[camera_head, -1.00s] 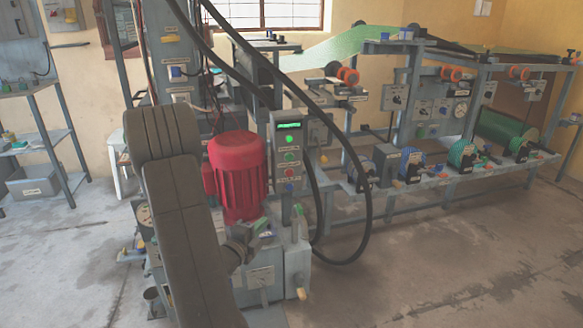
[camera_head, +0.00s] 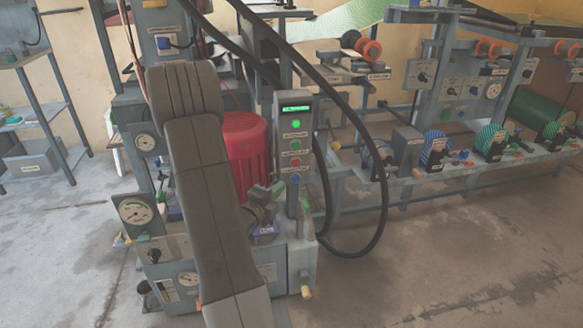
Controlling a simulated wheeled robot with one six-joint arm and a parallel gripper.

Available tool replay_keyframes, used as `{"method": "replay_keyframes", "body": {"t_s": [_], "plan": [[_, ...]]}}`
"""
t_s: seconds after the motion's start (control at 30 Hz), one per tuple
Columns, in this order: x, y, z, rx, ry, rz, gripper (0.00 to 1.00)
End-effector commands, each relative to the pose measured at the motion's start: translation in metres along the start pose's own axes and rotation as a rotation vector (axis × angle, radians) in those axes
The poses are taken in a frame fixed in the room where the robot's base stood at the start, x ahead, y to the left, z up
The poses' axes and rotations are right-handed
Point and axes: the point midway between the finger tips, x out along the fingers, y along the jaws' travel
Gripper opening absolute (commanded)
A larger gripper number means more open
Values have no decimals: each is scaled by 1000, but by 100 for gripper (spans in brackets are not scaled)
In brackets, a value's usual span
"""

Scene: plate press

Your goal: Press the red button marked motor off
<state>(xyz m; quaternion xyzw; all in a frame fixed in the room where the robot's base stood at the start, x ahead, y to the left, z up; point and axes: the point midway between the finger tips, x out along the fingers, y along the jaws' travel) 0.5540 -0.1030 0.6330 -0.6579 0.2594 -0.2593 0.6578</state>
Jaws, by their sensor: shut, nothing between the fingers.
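A grey upright control panel (camera_head: 306,183) stands in the middle of the head camera view, just right of a red motor (camera_head: 246,150). A lit green display (camera_head: 295,108) is at its top. Below it are a green light (camera_head: 296,124), a green button (camera_head: 295,145), a red button (camera_head: 295,162) and a blue button (camera_head: 294,179). The small labels between them are too blurred to read. My dark arm rises at the left of the panel and covers part of the motor. My gripper is not in view. The red button is unobstructed.
Thick black hoses (camera_head: 384,190) loop down right of the panel. Gauges (camera_head: 134,212) and a grey machine base stand around my arm. A long bench with rollers (camera_head: 435,150) runs to the right. A shelf rack (camera_head: 40,100) is at the left. The floor at front right is clear.

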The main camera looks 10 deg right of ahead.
Motion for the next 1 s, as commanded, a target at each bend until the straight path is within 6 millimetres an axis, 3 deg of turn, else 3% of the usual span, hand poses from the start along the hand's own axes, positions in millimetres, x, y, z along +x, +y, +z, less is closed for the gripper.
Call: {"method": "replay_keyframes", "body": {"t_s": [0.17,0.6,0.8,1.0], "plan": [[16,1,-1,2,4,-1,0],[105,1,1,2,2,-3,0],[122,1,22,1,0,-1,0],[128,0,28,0,0,0,0]]}}
